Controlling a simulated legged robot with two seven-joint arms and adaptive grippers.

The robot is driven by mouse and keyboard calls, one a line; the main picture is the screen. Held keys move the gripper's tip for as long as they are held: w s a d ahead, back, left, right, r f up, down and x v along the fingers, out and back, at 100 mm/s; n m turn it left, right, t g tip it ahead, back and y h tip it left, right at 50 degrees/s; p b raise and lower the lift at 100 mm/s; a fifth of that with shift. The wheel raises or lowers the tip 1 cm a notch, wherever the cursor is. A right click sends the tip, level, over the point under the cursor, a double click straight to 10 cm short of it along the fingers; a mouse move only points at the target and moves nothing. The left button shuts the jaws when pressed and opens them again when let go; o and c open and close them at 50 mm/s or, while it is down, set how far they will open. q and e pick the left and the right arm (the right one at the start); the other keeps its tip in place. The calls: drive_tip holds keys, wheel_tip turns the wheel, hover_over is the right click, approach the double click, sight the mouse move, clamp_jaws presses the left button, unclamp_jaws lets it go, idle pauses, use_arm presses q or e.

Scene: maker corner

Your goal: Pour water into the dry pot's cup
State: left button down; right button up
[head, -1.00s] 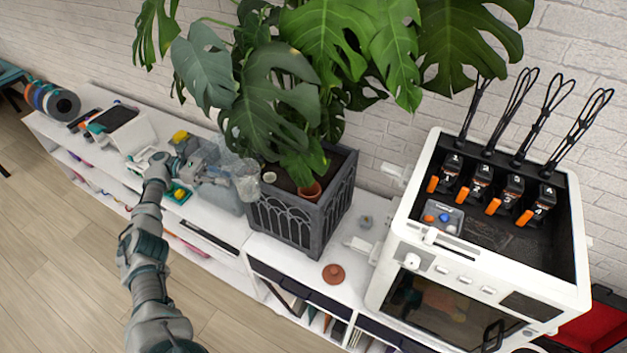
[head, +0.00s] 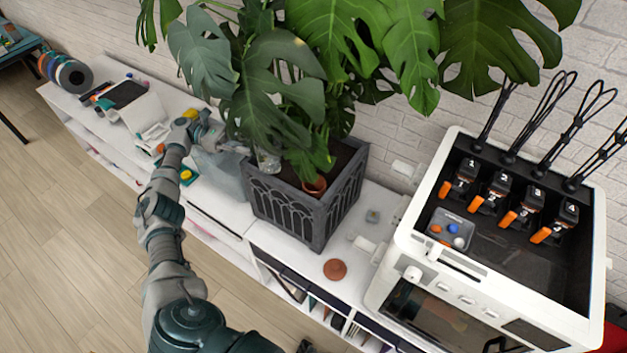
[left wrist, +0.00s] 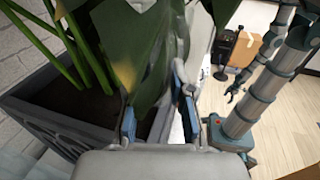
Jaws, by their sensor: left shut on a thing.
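The dark grey planter pot (head: 290,220) holds a large leafy plant in dark soil. A small terracotta cup (head: 313,187) sits in the soil near its front right corner. My left gripper (head: 218,140) is beside the pot's left side, partly behind leaves. It is shut on a clear vessel (head: 267,160), which shows faintly over the pot's left part, mostly covered by leaves. I cannot tell its water level. In the left wrist view, the gripper's two fingers (left wrist: 160,122) are beside the stems, with the pot rim (left wrist: 45,95) at left.
A white printer (head: 400,240) with four-numbered black units stands right of the pot. A terracotta disc (head: 335,269) lies on the white shelf (head: 300,262). A bluish translucent container (head: 222,172) stands left of the pot. Large leaves (head: 275,90) overhang the pot.

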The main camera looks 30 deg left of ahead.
sight(250, 138)
use_arm(q)
drive_tip(key=r+p, duration=0.1)
drive_tip(key=r+y+p, duration=0.1)
drive_tip(key=shift+s+d+r+p, duration=0.1)
drive_tip(key=shift+s+d+p, duration=0.05)
drive_tip(key=shift+d+p, duration=0.2)
drive_tip(key=shift+d+r+y+p, duration=0.1)
drive_tip(key=shift+d+y+p, duration=0.05)
drive_tip(key=shift+y+p, duration=0.2)
drive_tip(key=d+y+p, duration=0.1)
drive_tip(key=d+r+g+y+p, duration=0.1)
drive_tip(key=y, duration=0.1)
drive_tip(key=shift+w+d+r, duration=0.15)
drive_tip(key=shift+w+d, duration=0.05)
drive_tip(key=shift+w, duration=0.15)
drive_tip(key=shift+w+d+r+y, duration=0.1)
drive_tip(key=shift+d+r+y, duration=0.05)
drive_tip(key=shift+d+y, duration=0.4)
drive_tip(key=shift+d+r+y, duration=0.1)
drive_tip(key=shift+d+y, duration=0.3)
drive_tip(key=shift+d, duration=0.15)
drive_tip(key=shift+w+d+g+y, duration=0.3)
drive_tip(key=shift+d+g+y, duration=0.25)
drive_tip(key=shift+y, duration=0.55)
drive_tip(key=shift+d+r+y+p, duration=0.2)
drive_tip(key=shift+r+y+p, duration=0.1)
drive_tip(key=shift+y+p, duration=0.25)
